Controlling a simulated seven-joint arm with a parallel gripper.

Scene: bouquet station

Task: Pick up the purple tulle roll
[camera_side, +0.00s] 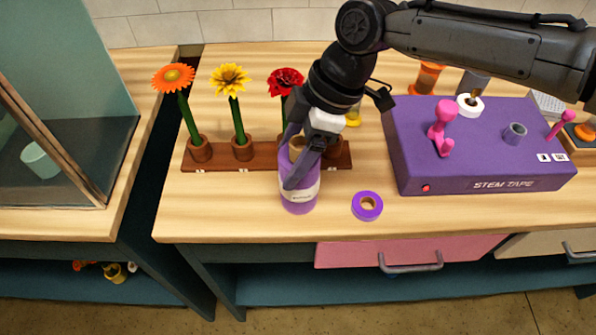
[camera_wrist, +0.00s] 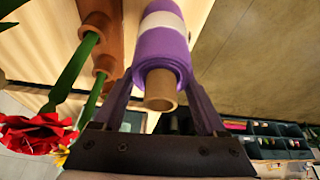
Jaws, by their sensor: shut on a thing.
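The purple tulle roll (camera_side: 299,197) is upright near the table's front edge, with a white label band and a cardboard core at its top. My gripper (camera_side: 296,172) reaches down on it from above, one finger on each side, and is shut on it. In the wrist view the roll (camera_wrist: 164,55) sits between the two fingers (camera_wrist: 160,88), its brown core end facing the camera.
A wooden rack (camera_side: 222,163) with orange, yellow and red flowers stands close behind the roll. A purple tape ring (camera_side: 367,206) lies to its right. The purple stem tape machine (camera_side: 480,150) stands farther right. The pink drawer (camera_side: 345,252) is below the table edge.

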